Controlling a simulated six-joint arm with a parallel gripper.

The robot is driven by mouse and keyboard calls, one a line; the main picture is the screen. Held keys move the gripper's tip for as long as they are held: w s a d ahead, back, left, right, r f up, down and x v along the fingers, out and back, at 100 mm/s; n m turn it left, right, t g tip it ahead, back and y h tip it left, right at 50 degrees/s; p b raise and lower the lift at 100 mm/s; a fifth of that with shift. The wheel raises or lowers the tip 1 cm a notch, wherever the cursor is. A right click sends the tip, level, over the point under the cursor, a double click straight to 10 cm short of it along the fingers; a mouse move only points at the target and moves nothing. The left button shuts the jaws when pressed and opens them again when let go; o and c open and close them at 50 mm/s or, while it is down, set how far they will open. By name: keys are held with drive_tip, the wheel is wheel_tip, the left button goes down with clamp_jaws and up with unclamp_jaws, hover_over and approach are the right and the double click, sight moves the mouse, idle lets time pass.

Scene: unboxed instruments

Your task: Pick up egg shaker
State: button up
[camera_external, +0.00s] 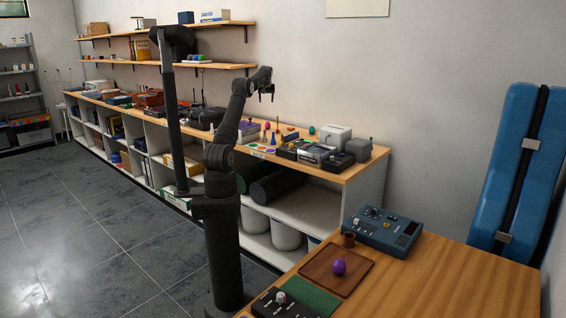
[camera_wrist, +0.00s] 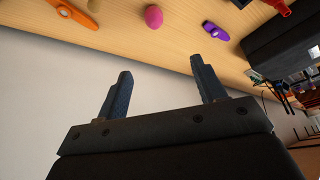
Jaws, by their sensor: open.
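A purple egg-shaped shaker (camera_external: 339,266) rests on a brown wooden tray (camera_external: 320,279) on the front table in the external view. In the wrist view a pink egg-shaped object (camera_wrist: 154,16) lies on a wooden surface at the top of the picture, beyond my fingertips. My gripper (camera_external: 267,93) is raised near the long counter by the wall, far from the tray. In the wrist view my gripper (camera_wrist: 160,74) has its two fingers wide apart with nothing between them.
An orange kazoo-like piece (camera_wrist: 75,12) and a purple one (camera_wrist: 215,31) lie either side of the pink object. A small green egg-shaped thing (camera_external: 311,130) is on the counter. The front table's right side is clear.

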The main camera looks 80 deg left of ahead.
approach(268, 123)
drive_tip(key=x, duration=0.5)
drive_tip(key=shift+s+d, duration=0.15)
drive_tip(key=shift+s, duration=0.05)
drive_tip(key=shift+x, duration=3.25)
drive_tip(key=shift+r, duration=0.1)
drive_tip(key=c, duration=1.1)
